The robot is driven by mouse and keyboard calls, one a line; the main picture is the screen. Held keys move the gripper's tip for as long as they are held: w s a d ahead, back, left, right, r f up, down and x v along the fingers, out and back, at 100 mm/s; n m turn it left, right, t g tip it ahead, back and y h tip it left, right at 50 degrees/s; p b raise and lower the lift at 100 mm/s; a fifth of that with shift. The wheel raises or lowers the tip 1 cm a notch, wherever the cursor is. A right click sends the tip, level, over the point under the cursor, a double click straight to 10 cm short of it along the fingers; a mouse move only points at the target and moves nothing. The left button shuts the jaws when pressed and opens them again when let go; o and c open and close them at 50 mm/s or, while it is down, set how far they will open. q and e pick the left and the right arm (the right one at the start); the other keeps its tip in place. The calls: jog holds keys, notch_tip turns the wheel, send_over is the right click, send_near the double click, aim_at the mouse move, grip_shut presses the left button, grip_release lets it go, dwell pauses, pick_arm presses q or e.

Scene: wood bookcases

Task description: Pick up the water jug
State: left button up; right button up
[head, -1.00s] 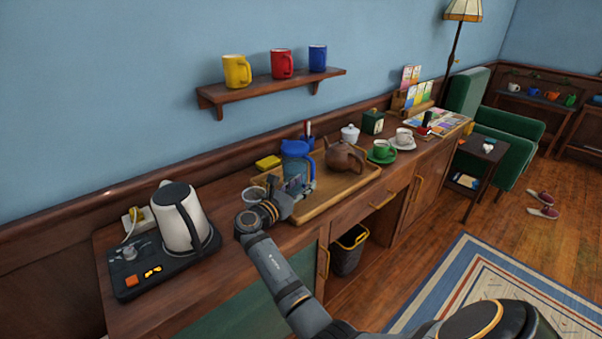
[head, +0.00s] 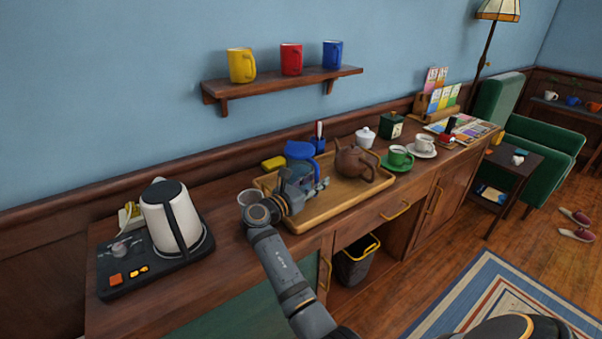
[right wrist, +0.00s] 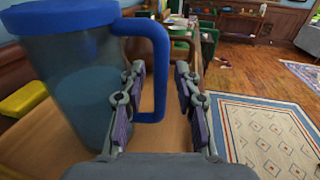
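The water jug (head: 299,150), clear with a blue lid and blue handle, stands upright toward the left side of the wooden tray (head: 330,208). In the right wrist view the jug (right wrist: 75,85) fills the left side. My right gripper (head: 317,187) is in front of the jug in the head view and hides most of its body. In the right wrist view my gripper's fingers (right wrist: 160,90) are apart, with the vertical part of the blue handle (right wrist: 160,75) between them. I cannot tell whether either finger touches it. My left gripper is not in view.
A brown teapot (head: 355,163) stands right of the jug on the tray. A glass cup (head: 248,197) is left of my gripper, and a yellow sponge-like block (head: 273,163) lies behind. A kettle (head: 170,215) stands at the left. A green cup (head: 399,156) is at the right.

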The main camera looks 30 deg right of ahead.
jog(key=shift+d, duration=0.1)
jog(key=shift+c, duration=1.1)
jog(key=shift+d+f, duration=0.15)
jog(key=shift+c, duration=1.1)
grip_shut()
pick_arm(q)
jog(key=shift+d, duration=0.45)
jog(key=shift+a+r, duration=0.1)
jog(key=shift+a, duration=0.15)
pick_arm(e)
jog(key=shift+w, duration=0.1)
